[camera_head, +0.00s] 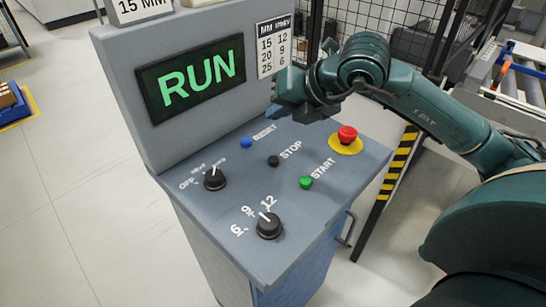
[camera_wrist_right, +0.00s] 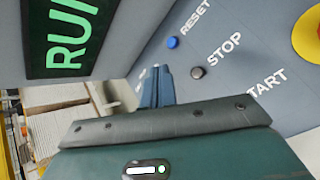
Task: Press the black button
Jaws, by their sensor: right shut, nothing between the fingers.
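The black button (camera_head: 273,161) is beside the STOP label on the sloped grey-blue control panel (camera_head: 330,205). It sits between the blue RESET button (camera_head: 246,143) and the green START button (camera_head: 306,182). In the right wrist view the black button (camera_wrist_right: 198,73) shows near the upper middle, below the STOP label. My right gripper (camera_head: 272,112) is shut and empty, above the panel's back part and apart from the black button. Its fingers (camera_wrist_right: 158,88) show in the right wrist view, to the left of the button. My left gripper is out of view.
A red emergency knob (camera_head: 347,134) on a yellow base stands at the panel's right. Two black dials (camera_head: 268,226) (camera_head: 215,179) are on the left and front. The upright display (camera_head: 190,84) reads RUN. A wire fence (camera_head: 410,35) stands behind my right arm.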

